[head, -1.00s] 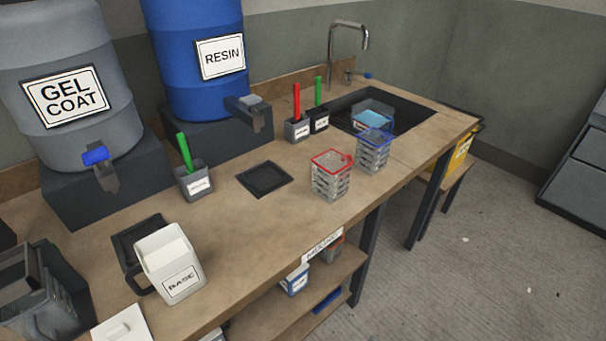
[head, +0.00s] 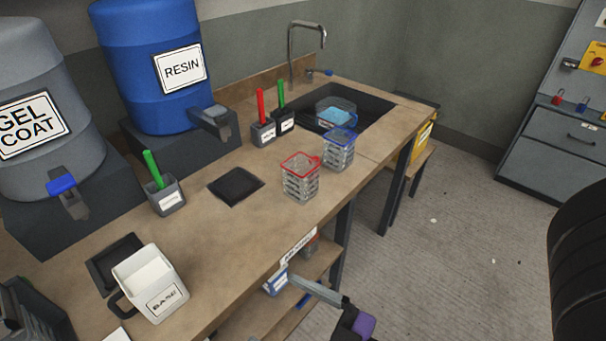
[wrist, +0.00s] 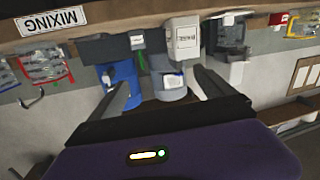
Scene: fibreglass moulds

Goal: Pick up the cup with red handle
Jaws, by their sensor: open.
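The clear cup with red rim and handle (head: 300,183) stands upright on the wooden bench near its front edge. Its handle points to the right. In the wrist view, which is upside down, the red-rimmed cup (wrist: 42,66) shows at the left. A similar clear cup with a blue rim (head: 338,152) stands just behind it to the right. My gripper (wrist: 158,82) is open, with nothing between its fingers. In the head view it is partly in the picture at the bottom, in front of the bench and below its top, well apart from the cup.
A dark square pad (head: 236,187) lies left of the cup. Red and green-handled tools stand in holders (head: 264,134) behind it. A white BASE jug (head: 150,285) stands front left. The sink (head: 372,107) is at the back right. A lower shelf (head: 262,322) holds containers.

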